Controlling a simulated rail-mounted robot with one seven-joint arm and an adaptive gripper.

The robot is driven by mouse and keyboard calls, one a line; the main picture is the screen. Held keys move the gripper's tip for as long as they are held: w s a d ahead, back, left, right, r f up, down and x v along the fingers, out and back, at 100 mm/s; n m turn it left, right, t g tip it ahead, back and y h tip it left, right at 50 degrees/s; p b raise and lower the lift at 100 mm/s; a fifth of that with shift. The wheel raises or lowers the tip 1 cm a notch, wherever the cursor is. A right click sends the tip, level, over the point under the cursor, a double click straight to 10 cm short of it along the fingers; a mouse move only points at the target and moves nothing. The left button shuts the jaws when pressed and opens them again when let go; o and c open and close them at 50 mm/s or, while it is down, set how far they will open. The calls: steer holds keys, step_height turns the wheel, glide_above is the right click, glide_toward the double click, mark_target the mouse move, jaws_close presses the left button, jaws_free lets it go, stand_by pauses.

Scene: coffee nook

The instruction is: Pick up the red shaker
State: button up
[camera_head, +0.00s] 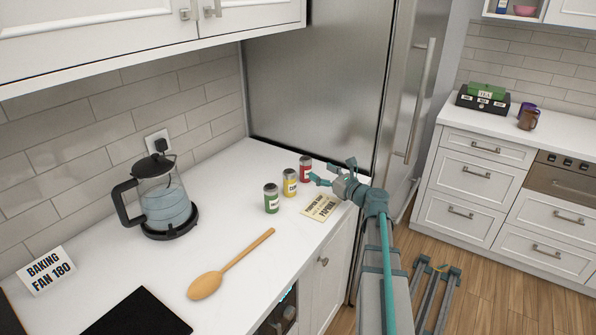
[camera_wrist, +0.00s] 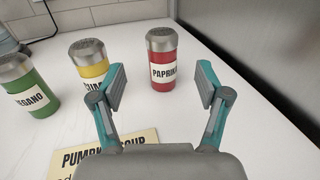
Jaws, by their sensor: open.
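The red shaker (camera_head: 305,169) stands upright on the white counter, at the right end of a short row of shakers. In the wrist view the red shaker (camera_wrist: 163,62) has a grey metal lid and a label reading PAPRIKA. My gripper (camera_head: 332,176) is to the right of the red shaker in the head view. In the wrist view my gripper (camera_wrist: 160,88) is open and empty, its two fingers apart. The red shaker shows beyond and between the fingertips, and no touch is visible.
A yellow shaker (camera_wrist: 90,67) and a green shaker (camera_wrist: 25,88) stand left of the red one. A card (camera_head: 320,207) lies in front. A kettle (camera_head: 163,203) and wooden spoon (camera_head: 230,264) are further left. The fridge (camera_head: 315,90) stands behind; counter right of the red shaker is clear.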

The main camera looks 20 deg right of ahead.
mark_target(306, 158)
steer(key=p+x, duration=0.2)
steer(key=x, duration=0.7)
steer(key=shift+d+f, duration=0.15)
steer(key=c, duration=1.3)
steer(key=shift+r, duration=1.4)
steer(key=s+d+r+b, duration=0.1)
steer(key=s+r+b, duration=0.1)
steer(key=s+r, duration=0.8)
steer(key=s, duration=0.4)
steer(key=shift+d+r, duration=0.1)
